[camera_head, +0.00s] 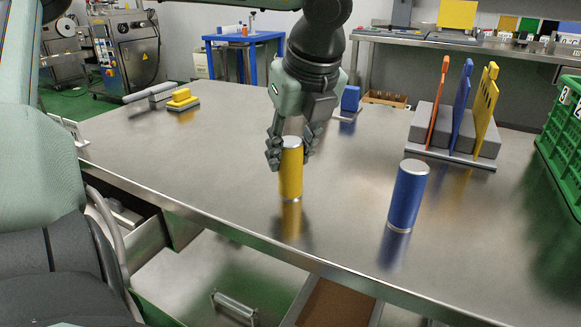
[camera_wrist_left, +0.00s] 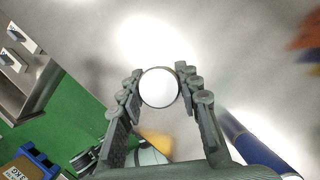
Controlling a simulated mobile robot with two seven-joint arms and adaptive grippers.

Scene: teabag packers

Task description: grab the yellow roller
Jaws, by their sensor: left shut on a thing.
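The yellow roller (camera_head: 291,172) is an upright cylinder with a silver top, at the middle of the steel table near its front edge. My left gripper (camera_head: 290,150) reaches down from above, with its fingers around the roller's upper part. In the left wrist view the roller's round pale top (camera_wrist_left: 159,88) sits between the two fingers of the left gripper (camera_wrist_left: 160,92), which are shut on it. The roller's base appears to be at the table surface; I cannot tell whether it is lifted. My right gripper is not in view.
A blue roller (camera_head: 407,195) stands upright to the right. A grey rack (camera_head: 455,140) with orange, blue and yellow boards is behind it. A green crate (camera_head: 562,150) is at the right edge. Yellow blocks (camera_head: 181,98) lie at the back left. The front left tabletop is clear.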

